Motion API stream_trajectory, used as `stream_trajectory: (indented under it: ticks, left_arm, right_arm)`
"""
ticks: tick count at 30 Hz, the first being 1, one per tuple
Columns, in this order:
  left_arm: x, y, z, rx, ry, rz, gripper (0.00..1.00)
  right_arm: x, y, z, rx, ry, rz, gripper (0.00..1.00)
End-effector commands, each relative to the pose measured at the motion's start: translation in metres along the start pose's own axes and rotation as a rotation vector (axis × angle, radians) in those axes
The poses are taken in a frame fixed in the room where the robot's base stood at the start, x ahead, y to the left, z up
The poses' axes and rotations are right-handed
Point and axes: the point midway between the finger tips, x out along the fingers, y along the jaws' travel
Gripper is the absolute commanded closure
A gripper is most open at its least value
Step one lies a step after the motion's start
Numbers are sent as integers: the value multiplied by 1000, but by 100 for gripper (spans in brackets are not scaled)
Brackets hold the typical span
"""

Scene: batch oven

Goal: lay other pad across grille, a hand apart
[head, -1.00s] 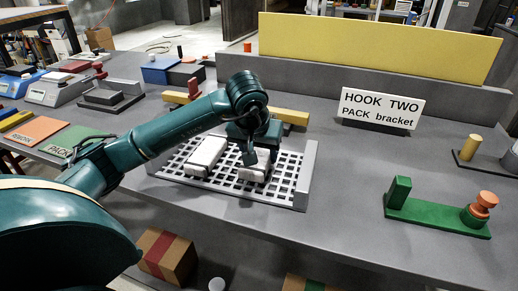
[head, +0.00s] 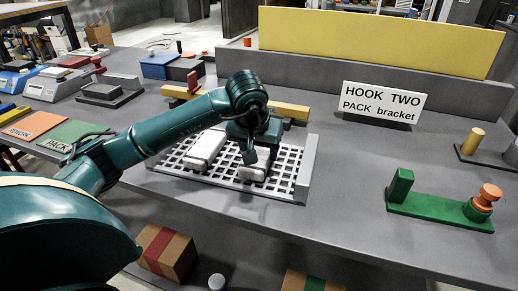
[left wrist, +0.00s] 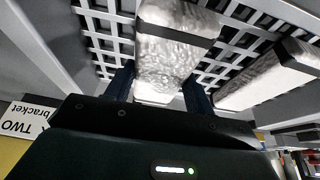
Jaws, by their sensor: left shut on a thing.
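The white grille (head: 288,172) lies on the grey bench with a raised bar at its right end. One silvery-white pad (head: 204,151) lies across its left part. The other pad (head: 254,167) is at the grille's middle, roughly parallel to the first with a gap between them. My left gripper (head: 249,157) is over this pad and shut on it. In the left wrist view the held pad (left wrist: 172,45), with a dark band, sits between the fingers, and the first pad (left wrist: 268,78) is apart at right. I cannot tell whether the held pad touches the grille. My right gripper is not in view.
A yellow bar (head: 290,111) lies behind the grille. A sign reading HOOK TWO PACK bracket (head: 381,104) stands at back right. A green bracket with an orange knob (head: 440,211) is at right. Orange (head: 35,126) and green (head: 75,135) mats lie at left.

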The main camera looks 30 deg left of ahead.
Motion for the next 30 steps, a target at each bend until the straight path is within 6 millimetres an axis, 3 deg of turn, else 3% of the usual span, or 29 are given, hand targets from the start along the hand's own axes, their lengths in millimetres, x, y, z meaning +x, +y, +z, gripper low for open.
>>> stream_trajectory:
  ticks: [15, 16, 24, 30]
  left_arm:
    - [8, 0, 3, 0, 0, 0, 68]
    - [7, 0, 3, 0, 0, 0, 44]
    - [7, 0, 3, 0, 0, 0, 22]
    - [7, 0, 3, 0, 0, 0, 21]
  right_arm:
    - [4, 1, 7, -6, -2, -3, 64]
    - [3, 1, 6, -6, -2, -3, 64]
    - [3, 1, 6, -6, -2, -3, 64]
    - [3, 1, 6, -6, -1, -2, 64]
